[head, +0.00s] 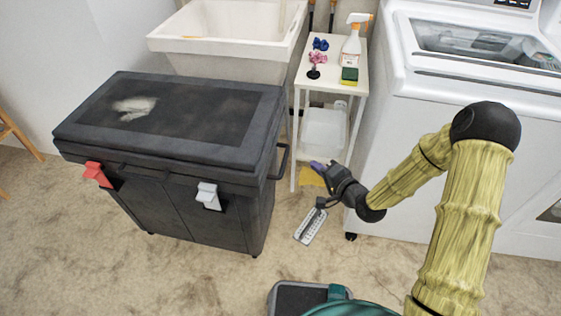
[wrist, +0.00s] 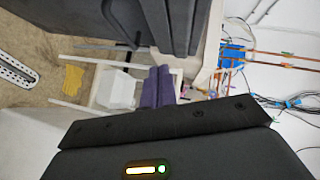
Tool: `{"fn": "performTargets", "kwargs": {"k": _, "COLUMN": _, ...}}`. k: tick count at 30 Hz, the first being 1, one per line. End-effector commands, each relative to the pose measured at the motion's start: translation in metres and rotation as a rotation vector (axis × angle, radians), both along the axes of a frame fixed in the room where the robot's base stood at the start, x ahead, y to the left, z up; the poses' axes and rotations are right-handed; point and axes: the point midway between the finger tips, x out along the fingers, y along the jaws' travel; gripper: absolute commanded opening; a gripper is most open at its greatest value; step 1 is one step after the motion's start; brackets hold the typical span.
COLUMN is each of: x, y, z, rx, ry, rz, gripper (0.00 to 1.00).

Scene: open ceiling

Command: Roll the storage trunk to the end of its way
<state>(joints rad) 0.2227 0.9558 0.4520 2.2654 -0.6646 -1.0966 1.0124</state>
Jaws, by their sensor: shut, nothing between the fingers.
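The storage trunk (head: 190,205) is a dark grey wheeled box with a closed lid, standing on the floor at the left of the head view. It has a red clip and a white clip on its front and a handle (head: 279,162) on its right end. My gripper (head: 317,166) is to the right of that handle, apart from it in the head view, with its purple fingers shut and empty. In the wrist view the shut fingers (wrist: 158,86) show at the centre, and a dark part of what looks like the trunk (wrist: 175,22) is at the top.
A white shelf stand (head: 345,80) with a spray bottle and sponge stands behind my gripper. A white sink (head: 230,30) is behind the trunk. A white washing machine (head: 475,90) is at the right. A power strip (head: 311,226) and yellow cloth (head: 311,177) lie on the floor. Floor left of the trunk looks mostly free.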

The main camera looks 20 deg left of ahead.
Motion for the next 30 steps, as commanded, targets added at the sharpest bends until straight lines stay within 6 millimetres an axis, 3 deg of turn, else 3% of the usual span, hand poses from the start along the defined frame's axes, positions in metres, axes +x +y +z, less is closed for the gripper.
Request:
{"fn": "performTargets", "kwargs": {"k": 1, "x": 0.001, "y": 0.005, "z": -0.020, "rx": 0.085, "ry": 0.008, "rz": -0.008, "gripper": 0.00}}
{"fn": "performTargets", "kwargs": {"k": 9, "x": 0.002, "y": 0.017, "z": -0.025, "rx": 0.350, "ry": 0.016, "rz": -0.022, "gripper": 0.00}}
{"fn": "performTargets", "kwargs": {"k": 22, "x": 0.005, "y": 0.021, "z": -0.023, "rx": 0.351, "ry": 0.013, "rz": -0.020, "gripper": 0.00}}
{"fn": "performTargets", "kwargs": {"k": 30, "x": 0.029, "y": 0.049, "z": -0.024, "rx": 0.351, "ry": 0.011, "rz": -0.019, "gripper": 0.00}}
